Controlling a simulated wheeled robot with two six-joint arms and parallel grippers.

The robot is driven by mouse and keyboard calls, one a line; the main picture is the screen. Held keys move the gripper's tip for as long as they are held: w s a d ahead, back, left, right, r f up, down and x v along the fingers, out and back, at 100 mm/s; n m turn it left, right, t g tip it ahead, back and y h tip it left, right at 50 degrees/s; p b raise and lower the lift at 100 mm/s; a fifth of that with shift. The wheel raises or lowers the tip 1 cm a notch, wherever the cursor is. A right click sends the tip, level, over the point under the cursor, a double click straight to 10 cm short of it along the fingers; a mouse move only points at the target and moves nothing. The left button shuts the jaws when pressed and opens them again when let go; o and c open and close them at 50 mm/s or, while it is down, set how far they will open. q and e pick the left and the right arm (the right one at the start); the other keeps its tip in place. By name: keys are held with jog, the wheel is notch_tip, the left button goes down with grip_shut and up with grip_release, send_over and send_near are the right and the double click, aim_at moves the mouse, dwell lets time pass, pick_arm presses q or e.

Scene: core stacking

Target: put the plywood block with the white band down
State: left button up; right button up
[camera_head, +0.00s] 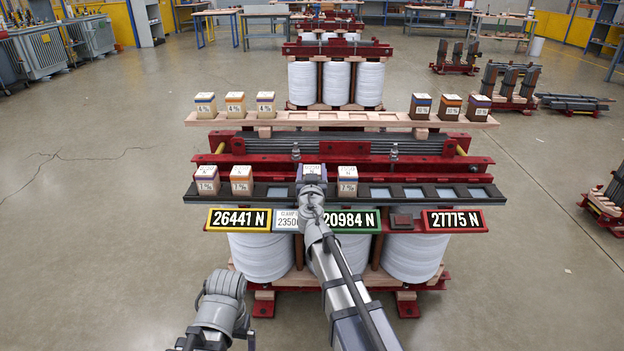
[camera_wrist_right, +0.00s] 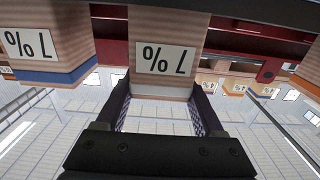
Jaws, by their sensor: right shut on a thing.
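The plywood block with the white band (camera_wrist_right: 168,50) sits between the fingers of my right gripper (camera_wrist_right: 160,108) in the right wrist view, with an upside-down "7 %" label facing the camera. In the head view the block (camera_head: 311,169) is upright at the dark slotted rack (camera_head: 281,193), in line with the row of blocks there. My right gripper (camera_head: 312,184) is shut on it from the near side. I cannot tell whether its base touches the rack. My left arm's wrist (camera_head: 222,300) is low at the bottom left; its fingers do not show clearly.
Blocks stand on the rack at left (camera_head: 207,181), beside it (camera_head: 241,181) and right of my gripper (camera_head: 347,181). Pale slots (camera_head: 447,193) at the right are empty. A wooden shelf (camera_head: 340,119) behind carries several blocks. Number plates (camera_head: 238,219) hang in front.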

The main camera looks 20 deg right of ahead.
jog(key=shift+f, duration=0.1)
jog(key=shift+f, duration=0.1)
jog(key=shift+f, duration=0.15)
jog(key=o, duration=1.6)
jog(key=shift+r, duration=0.35)
jog(key=v, duration=1.2)
